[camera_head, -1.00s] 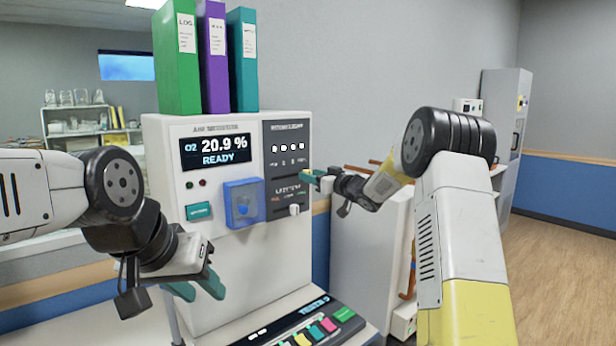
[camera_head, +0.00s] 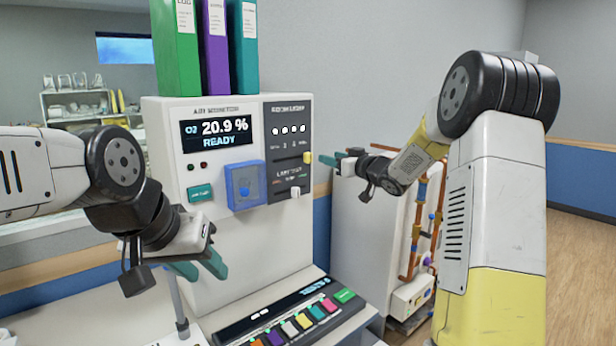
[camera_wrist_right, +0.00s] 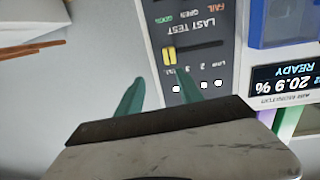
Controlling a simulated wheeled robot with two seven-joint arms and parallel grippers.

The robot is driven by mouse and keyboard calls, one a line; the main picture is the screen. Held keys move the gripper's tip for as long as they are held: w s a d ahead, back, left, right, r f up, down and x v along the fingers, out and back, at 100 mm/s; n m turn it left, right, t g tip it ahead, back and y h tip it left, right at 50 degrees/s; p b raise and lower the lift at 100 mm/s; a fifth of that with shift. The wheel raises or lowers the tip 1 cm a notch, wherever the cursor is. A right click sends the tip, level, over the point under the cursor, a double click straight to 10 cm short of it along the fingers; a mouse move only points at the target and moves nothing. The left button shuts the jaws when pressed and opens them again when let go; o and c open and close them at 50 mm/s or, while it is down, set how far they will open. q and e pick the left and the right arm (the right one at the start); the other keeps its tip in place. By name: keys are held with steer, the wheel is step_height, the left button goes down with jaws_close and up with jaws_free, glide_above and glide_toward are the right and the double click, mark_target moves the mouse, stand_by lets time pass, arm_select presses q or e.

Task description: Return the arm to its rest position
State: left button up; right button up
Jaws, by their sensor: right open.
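My right gripper (camera_head: 346,160) is open and empty, just right of the air monitor (camera_head: 245,240) and clear of its panel. In the right wrist view its teal fingers (camera_wrist_right: 158,90) are apart, with the dark panel beyond them. A yellow slider knob (camera_head: 308,157) sits at the panel's right edge; it also shows in the right wrist view (camera_wrist_right: 169,56). My left gripper (camera_head: 198,269) is open and empty, in front of the monitor's lower left. The monitor's display (camera_head: 217,133) reads 20.9 % READY.
Green, purple and teal binders (camera_head: 214,45) stand on the monitor. A keyed console (camera_head: 290,325) lies below it. A white cabinet with orange pipes (camera_head: 412,225) stands at right, behind my right arm. Shelves (camera_head: 75,105) are at back left. A white knob (camera_head: 295,191) sits below the yellow one.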

steer(key=s+d+r+m+g+h, duration=0.1)
steer(key=s+d+r+m+h, duration=0.2)
steer(key=s, duration=0.6)
steer(key=s+d+m+g+h, duration=0.1)
steer(key=s+d+m+h, duration=0.1)
steer(key=s+d+h, duration=0.45)
steer(key=s+a+f+g+y, duration=0.1)
steer(key=s+a+f+g, duration=0.1)
steer(key=s, duration=0.7)
steer(key=s+a+f+g, duration=0.2)
steer(key=s+a+f, duration=0.1)
steer(key=s, duration=0.7)
steer(key=s+a+f+g+y, duration=0.1)
steer(key=s+f, duration=0.3)
steer(key=s, duration=0.6)
steer(key=shift+a+f+m+g+y, duration=0.15)
steer(key=shift+a+m+g+y, duration=0.25)
steer(key=shift+a+g, duration=0.5)
steer(key=shift+c, duration=0.2)
